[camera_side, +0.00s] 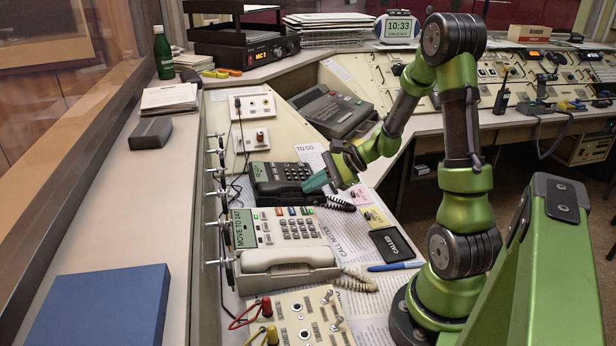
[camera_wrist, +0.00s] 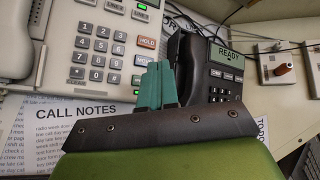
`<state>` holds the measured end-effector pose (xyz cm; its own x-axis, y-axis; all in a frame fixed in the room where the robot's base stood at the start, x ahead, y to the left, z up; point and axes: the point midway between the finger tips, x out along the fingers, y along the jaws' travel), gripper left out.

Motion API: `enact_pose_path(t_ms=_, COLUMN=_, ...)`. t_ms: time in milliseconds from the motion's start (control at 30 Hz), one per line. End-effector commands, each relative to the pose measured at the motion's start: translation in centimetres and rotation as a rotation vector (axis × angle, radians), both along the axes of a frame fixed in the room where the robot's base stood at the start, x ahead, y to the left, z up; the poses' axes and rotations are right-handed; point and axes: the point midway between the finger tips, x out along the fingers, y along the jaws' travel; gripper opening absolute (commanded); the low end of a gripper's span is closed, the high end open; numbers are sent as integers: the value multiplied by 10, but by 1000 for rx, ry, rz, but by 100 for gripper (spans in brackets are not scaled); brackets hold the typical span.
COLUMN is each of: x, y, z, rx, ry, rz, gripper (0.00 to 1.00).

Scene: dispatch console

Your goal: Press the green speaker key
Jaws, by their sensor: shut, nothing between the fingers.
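The cream desk phone (camera_side: 285,238) has a grey number pad, a display reading "MOVE TO 247" and a row of small coloured keys along its far edge. In the wrist view, the phone's keypad (camera_wrist: 98,55) fills the upper left, with an orange HOLD key (camera_wrist: 147,42) and a green key (camera_wrist: 143,60) beside it; the green key's lettering is too small to read. My gripper (camera_side: 308,184) has teal fingers, shut and empty. In the wrist view the shut fingertips (camera_wrist: 158,66) appear just right of the green key. In the side view they overlap the black phone; contact cannot be told.
The black phone (camera_side: 284,178), its display reading "READY" in the wrist view, stands just beyond the cream phone. The cream handset (camera_side: 290,262) lies in front of the keys.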

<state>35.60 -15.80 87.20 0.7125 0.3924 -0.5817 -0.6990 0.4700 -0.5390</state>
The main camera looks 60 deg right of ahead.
Motion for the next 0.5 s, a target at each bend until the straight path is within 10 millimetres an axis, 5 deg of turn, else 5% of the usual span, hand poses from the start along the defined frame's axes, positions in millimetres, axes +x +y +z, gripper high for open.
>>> enact_pose_path(t_ms=200, x=3, y=3, z=-26, rx=2, ry=2, rz=1, gripper=0)
enact_pose_path(t_ms=500, x=4, y=4, z=-38, rx=0, ry=0, rz=0, gripper=0)
